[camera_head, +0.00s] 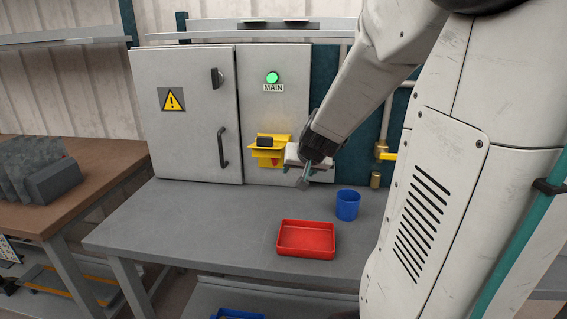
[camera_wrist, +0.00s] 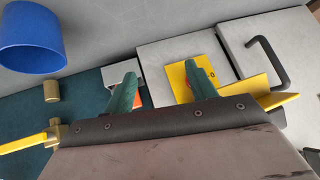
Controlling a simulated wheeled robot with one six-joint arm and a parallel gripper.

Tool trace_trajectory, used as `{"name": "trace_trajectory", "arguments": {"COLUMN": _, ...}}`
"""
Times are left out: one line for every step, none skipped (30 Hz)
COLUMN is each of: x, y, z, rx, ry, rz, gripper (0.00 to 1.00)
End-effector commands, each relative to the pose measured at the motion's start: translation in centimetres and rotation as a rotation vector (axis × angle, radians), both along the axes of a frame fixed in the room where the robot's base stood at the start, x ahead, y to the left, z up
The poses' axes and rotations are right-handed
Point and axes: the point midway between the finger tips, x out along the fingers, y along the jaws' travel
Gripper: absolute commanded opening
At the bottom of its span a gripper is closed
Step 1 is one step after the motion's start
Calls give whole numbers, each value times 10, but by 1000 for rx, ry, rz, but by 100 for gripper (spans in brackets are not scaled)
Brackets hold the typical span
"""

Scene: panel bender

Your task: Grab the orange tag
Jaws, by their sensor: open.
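A small orange piece (camera_wrist: 146,98), likely the orange tag, shows in the wrist view beside the left finger, partly hidden by it. It lies between my fingers, near a light grey block (camera_wrist: 115,76) that the same finger partly covers. I cannot make out the tag in the head view. My gripper (camera_wrist: 162,84) is open, with its two green fingers apart and nothing held. In the head view my gripper (camera_head: 305,177) is in front of the cabinet's lower right, above the bench and right of the yellow switch plate (camera_head: 268,152).
A grey cabinet (camera_head: 188,132) with a black handle stands behind the bench (camera_head: 190,222). A red tray (camera_head: 306,239) and a blue cup (camera_head: 347,205) are on the bench. A yellow-handled pipe valve (camera_head: 385,155) is at right. The bench's left side is clear.

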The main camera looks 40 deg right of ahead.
Motion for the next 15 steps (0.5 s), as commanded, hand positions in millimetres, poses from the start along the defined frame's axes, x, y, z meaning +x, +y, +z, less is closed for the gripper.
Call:
{"name": "trace_trajectory", "arguments": {"x": 4, "y": -26, "z": 2, "rx": -60, "ry": -36, "rz": -59, "gripper": 56}}
{"name": "trace_trajectory", "arguments": {"x": 5, "y": -40, "z": 6, "rx": -100, "ry": -57, "rz": -91, "gripper": 56}}
{"name": "trace_trajectory", "arguments": {"x": 6, "y": -56, "z": 10, "rx": -152, "ry": -79, "rz": -129, "gripper": 56}}
{"name": "trace_trajectory", "arguments": {"x": 6, "y": -66, "z": 14, "rx": -188, "ry": -94, "rz": -153, "gripper": 56}}
{"name": "trace_trajectory", "arguments": {"x": 6, "y": -75, "z": 19, "rx": -223, "ry": -106, "rz": -175, "gripper": 56}}
{"name": "trace_trajectory", "arguments": {"x": 5, "y": -84, "z": 24, "rx": -263, "ry": -117, "rz": -198, "gripper": 56}}
{"name": "trace_trajectory", "arguments": {"x": 4, "y": -90, "z": 28, "rx": -289, "ry": -124, "rz": -212, "gripper": 56}}
{"name": "trace_trajectory", "arguments": {"x": 3, "y": -94, "z": 31, "rx": -310, "ry": -128, "rz": -223, "gripper": 56}}
{"name": "trace_trajectory", "arguments": {"x": 3, "y": -98, "z": 34, "rx": -335, "ry": -132, "rz": -232, "gripper": 56}}
{"name": "trace_trajectory", "arguments": {"x": 3, "y": -101, "z": 35, "rx": -349, "ry": -134, "rz": -237, "gripper": 56}}
{"name": "trace_trajectory", "arguments": {"x": 3, "y": -103, "z": 36, "rx": -358, "ry": -134, "rz": -240, "gripper": 56}}
{"name": "trace_trajectory", "arguments": {"x": 4, "y": -107, "z": 36, "rx": -366, "ry": -135, "rz": -243, "gripper": 56}}
{"name": "trace_trajectory", "arguments": {"x": 6, "y": -109, "z": 35, "rx": -369, "ry": -135, "rz": -244, "gripper": 56}}
{"name": "trace_trajectory", "arguments": {"x": 7, "y": -111, "z": 33, "rx": -369, "ry": -135, "rz": -245, "gripper": 56}}
{"name": "trace_trajectory", "arguments": {"x": 10, "y": -113, "z": 31, "rx": -370, "ry": -133, "rz": -243, "gripper": 56}}
